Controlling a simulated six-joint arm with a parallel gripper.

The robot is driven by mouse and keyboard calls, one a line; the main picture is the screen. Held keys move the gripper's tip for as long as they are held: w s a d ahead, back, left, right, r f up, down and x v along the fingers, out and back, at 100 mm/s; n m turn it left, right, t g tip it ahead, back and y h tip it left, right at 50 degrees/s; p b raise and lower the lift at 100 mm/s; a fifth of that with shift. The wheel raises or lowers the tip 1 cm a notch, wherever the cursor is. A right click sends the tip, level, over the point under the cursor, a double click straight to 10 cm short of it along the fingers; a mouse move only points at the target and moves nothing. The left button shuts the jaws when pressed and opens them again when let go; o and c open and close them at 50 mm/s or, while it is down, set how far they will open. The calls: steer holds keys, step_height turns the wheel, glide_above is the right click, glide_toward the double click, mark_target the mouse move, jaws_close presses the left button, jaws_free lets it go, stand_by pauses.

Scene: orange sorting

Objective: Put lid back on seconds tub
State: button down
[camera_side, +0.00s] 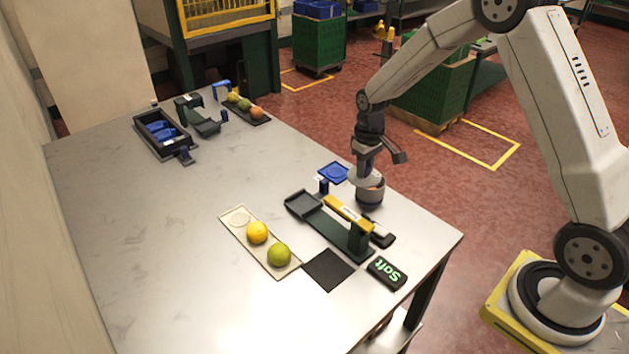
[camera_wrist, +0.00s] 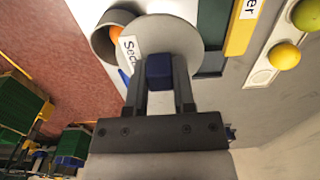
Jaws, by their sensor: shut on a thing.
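My gripper (camera_side: 362,168) is shut on the blue knob (camera_wrist: 159,68) of the seconds tub's lid. The lid (camera_wrist: 185,38) is a pale grey disc with a partly hidden white label starting "Sec". The seconds tub (camera_side: 371,194) is a dark grey round tub near the table's right edge. In the side view the lid (camera_side: 360,178) is just above the tub and looks shifted to the left. In the wrist view the lid covers only part of the tub (camera_wrist: 101,43), leaving the other side open. An orange fruit (camera_wrist: 122,32) shows inside the tub.
Beside the tub stand a blue plate (camera_side: 333,173) and a green stand with a yellow bar (camera_side: 347,214). A tray (camera_side: 249,241) holds a yellow and a green fruit.

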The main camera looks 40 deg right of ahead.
steer(key=w+d, duration=0.3)
steer(key=d, duration=0.4)
steer(key=shift+d, duration=0.15)
steer(key=shift+f, duration=0.2)
steer(key=shift+f, duration=2.95)
steer(key=shift+f, duration=0.2)
stand_by(0.4)
jaws_free()
stand_by(0.3)
steer(key=shift+r, duration=0.15)
step_height(320, 180, up, 7)
steer(key=shift+f, duration=0.2)
stand_by(1.2)
